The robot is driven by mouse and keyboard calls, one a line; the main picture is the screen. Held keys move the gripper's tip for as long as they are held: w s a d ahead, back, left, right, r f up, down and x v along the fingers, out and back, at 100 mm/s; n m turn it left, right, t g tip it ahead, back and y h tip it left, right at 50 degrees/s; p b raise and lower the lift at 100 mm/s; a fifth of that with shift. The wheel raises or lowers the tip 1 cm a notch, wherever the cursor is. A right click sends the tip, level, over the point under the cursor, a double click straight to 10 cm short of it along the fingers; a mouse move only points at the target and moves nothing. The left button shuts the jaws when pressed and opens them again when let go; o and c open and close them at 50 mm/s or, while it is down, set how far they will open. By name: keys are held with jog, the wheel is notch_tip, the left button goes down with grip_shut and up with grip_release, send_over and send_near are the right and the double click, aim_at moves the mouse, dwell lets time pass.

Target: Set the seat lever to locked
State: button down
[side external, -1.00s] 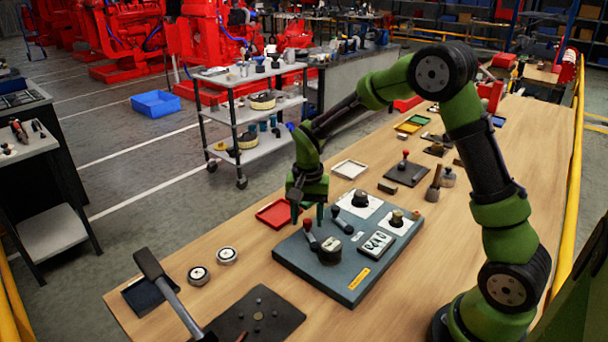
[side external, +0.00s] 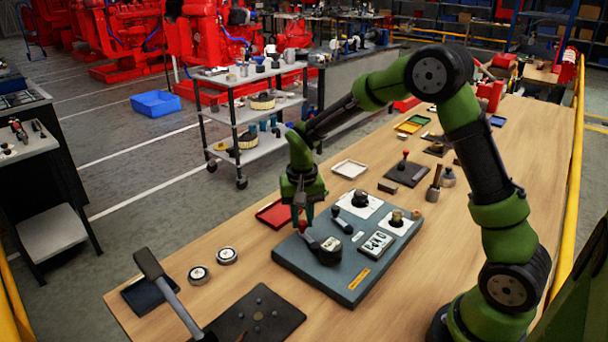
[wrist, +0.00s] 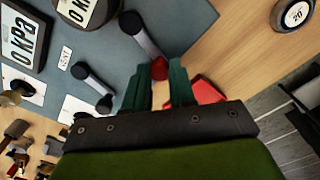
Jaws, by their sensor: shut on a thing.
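A dark lever with a red knob (side external: 303,227) is mounted on the blue-grey panel (side external: 300,262) near its left edge. In the wrist view the lever's grey arm (wrist: 146,42) runs from a black pivot to the red knob (wrist: 161,70). My gripper (side external: 303,218) is shut on the red knob, with its green fingers on either side in the wrist view (wrist: 161,82). A second lever with black ends (wrist: 95,85) is on the same panel, beside a small label (wrist: 65,57) too small to read surely. I cannot tell which lever positions are marked locked.
A round gauge (side external: 330,252) and a rectangular display (side external: 376,244) sit on the panel close to the red-knobbed lever. A red tray (side external: 270,214) lies just behind the panel. Two round pieces (side external: 198,275) stand to the left, near a hammer (side external: 165,285).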

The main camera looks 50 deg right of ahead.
jog(key=a+n, duration=0.1)
jog(key=n, duration=0.1)
jog(key=a+n, duration=0.1)
jog(key=n, duration=0.1)
jog(key=shift+w+a+n, duration=0.1)
jog(key=shift+a+n, duration=0.05)
jog(key=shift+n, duration=0.15)
jog(key=shift+s+a+n, duration=0.15)
jog(key=shift+a+n, duration=0.3)
jog(key=shift+n, duration=0.55)
jog(key=shift+s+a+n, duration=0.15)
jog(key=shift+a+n, duration=0.3)
jog(key=shift+n, duration=0.55)
jog(key=c, duration=0.9)
grip_release()
jog(key=shift+c, duration=0.2)
notch_tip(320, 180, up, 17)
